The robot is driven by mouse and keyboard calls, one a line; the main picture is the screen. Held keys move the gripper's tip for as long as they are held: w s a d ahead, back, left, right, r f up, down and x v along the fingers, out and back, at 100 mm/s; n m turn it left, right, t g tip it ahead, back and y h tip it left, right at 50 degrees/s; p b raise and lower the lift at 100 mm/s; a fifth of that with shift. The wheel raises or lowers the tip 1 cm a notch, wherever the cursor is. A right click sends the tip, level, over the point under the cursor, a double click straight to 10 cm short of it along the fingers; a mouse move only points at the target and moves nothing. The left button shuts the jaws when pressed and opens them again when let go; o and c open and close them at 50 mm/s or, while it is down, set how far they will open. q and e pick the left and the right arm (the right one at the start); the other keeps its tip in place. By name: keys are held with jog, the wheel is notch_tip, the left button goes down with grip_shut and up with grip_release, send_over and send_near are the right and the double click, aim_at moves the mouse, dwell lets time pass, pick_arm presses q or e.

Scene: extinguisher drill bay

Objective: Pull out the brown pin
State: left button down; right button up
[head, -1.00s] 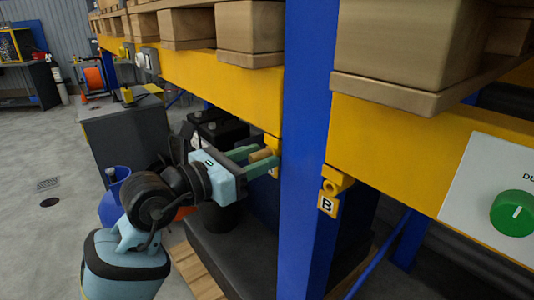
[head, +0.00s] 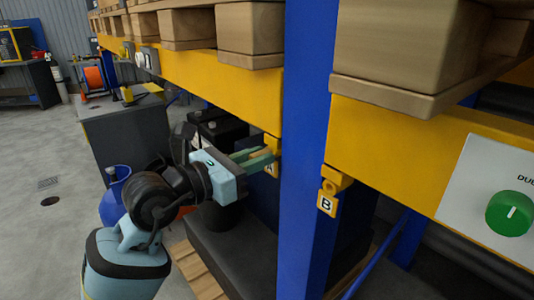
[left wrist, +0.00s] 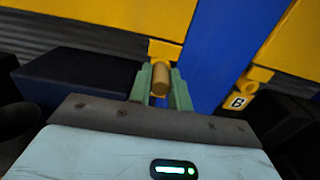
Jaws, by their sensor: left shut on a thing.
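The brown pin (head: 259,153) sits at the yellow bracket (head: 273,143) under the beam, left of the blue upright, by a tag marked A (head: 271,169). In the left wrist view the pin (left wrist: 160,78) is a short tan cylinder in front of the yellow bracket (left wrist: 164,50). My left gripper (head: 262,158) is shut on the pin, with a green finger on each side (left wrist: 160,88). How deep the pin is in the bracket is hidden. My right gripper is not in view.
A second yellow bracket with tag B (head: 327,203) is right of the blue upright (head: 305,150). Yellow beams (head: 225,85) carry wooden pallets above. A panel with a green knob (head: 510,213) is at the right. A grey cabinet (head: 125,140) stands behind my left arm.

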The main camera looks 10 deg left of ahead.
pick_arm(q)
jog(key=shift+a, duration=0.1)
jog(key=shift+p+v, duration=0.35)
jog(key=shift+v, duration=2.55)
jog(key=shift+s, duration=0.1)
